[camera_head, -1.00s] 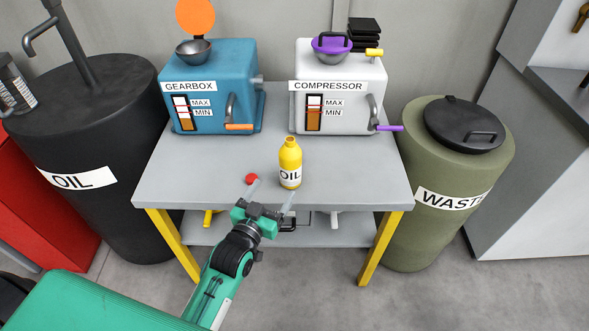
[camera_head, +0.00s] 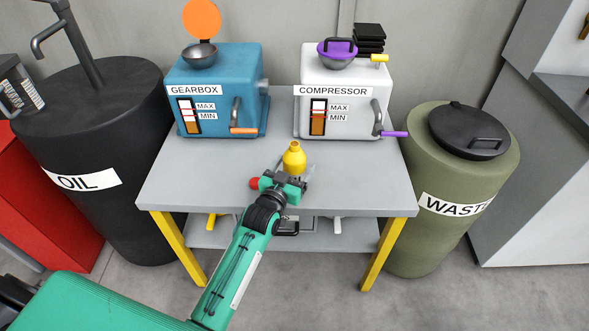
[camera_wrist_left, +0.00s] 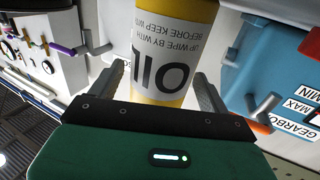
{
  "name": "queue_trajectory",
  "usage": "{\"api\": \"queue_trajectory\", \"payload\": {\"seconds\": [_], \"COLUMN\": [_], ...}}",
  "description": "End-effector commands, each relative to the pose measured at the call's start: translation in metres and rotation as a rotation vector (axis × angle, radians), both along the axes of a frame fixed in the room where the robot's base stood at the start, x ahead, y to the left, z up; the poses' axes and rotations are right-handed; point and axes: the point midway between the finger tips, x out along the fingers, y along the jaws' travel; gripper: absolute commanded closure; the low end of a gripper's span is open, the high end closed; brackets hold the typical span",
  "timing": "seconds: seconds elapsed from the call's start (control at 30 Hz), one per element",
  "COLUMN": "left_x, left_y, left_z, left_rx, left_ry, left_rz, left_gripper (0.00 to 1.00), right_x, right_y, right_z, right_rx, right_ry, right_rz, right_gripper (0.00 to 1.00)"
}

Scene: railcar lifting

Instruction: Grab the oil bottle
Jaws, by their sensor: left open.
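The yellow oil bottle (camera_head: 294,158) stands upright on the grey table (camera_head: 180,185), in front of the compressor and gearbox. My left gripper (camera_head: 287,175) is open right at the bottle and hides its lower part in the head view. In the left wrist view the bottle (camera_wrist_left: 165,55), with its white OIL label, shows upside down between the two open fingers (camera_wrist_left: 160,85), one on each side. I cannot tell whether either finger touches it. A small red cap-like thing (camera_head: 254,183) shows just left of the gripper. My right gripper is not in view.
The blue gearbox (camera_head: 217,70) and white compressor (camera_head: 345,75) stand at the table's back. A black oil barrel (camera_head: 90,200) is at the left and a green waste barrel (camera_head: 425,235) at the right. The table's right front part is clear.

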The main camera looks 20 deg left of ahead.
Motion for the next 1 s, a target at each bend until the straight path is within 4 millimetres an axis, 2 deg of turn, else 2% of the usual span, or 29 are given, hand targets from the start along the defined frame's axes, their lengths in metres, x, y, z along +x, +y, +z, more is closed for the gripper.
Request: {"api": "queue_trajectory", "payload": {"seconds": [0.3,0.37,0.6,0.87,1.0], "left_x": [0.0059,0.0059,0.0057,0.0058,0.0061], "left_y": [-0.0007,-0.0008,-0.0006,-0.0006,-0.0007], "left_z": [-0.0003,-0.0003,-0.0004,0.0016,0.0092], "left_rx": [0.000,0.000,0.000,0.000,0.000], "left_ry": [0.000,0.001,0.001,-0.001,-0.003], "left_rz": [0.000,0.000,0.000,0.000,0.000], "left_gripper": [0.21,0.31,0.78,0.78,0.78], "right_x": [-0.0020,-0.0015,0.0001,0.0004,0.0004], "right_y": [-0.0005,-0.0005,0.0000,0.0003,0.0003], "right_z": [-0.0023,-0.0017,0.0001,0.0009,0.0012], "right_rx": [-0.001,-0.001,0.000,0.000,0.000], "right_ry": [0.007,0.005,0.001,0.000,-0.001], "right_rz": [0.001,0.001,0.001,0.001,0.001], "right_gripper": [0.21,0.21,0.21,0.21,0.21]}}
